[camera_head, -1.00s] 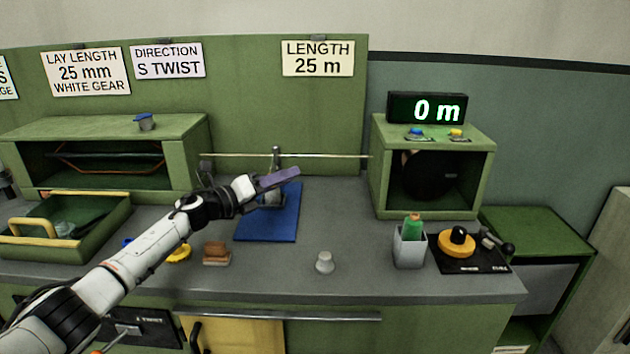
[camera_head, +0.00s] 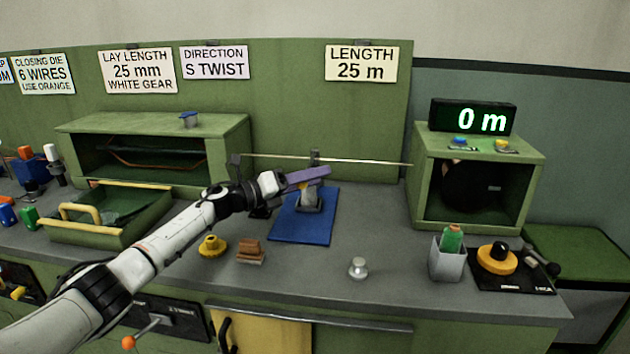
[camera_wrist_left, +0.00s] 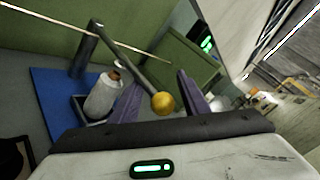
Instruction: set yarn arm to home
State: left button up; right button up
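The yarn arm (camera_wrist_left: 133,62) is a dark rod running from a grey post (camera_wrist_left: 86,50) to a yellow ball knob (camera_wrist_left: 162,103) in the left wrist view. My left gripper (camera_wrist_left: 162,92) has purple fingers standing apart, one on each side of the knob, with gaps showing. A white bobbin (camera_wrist_left: 103,97) stands beside the post over the blue mat. In the head view, my left gripper (camera_head: 308,175) is in front of the post (camera_head: 314,158) above the blue mat (camera_head: 300,229) and hides most of the yarn arm. My right gripper is not in view.
A thin rod or strand (camera_head: 370,162) runs behind the post to the green housing (camera_head: 480,226). A grey knob (camera_head: 358,268), a wooden block (camera_head: 250,250) and a yellow piece (camera_head: 212,246) stand at the front. A green tray (camera_head: 85,235) is at left. The display (camera_head: 472,117) reads 0 m.

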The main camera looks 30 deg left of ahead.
pick_arm(q)
jog(key=shift+r, duration=0.1)
jog(key=b+v, duration=0.1)
jog(key=v, duration=0.9)
jog(key=shift+a, duration=0.15)
jog(key=shift+s, duration=0.15)
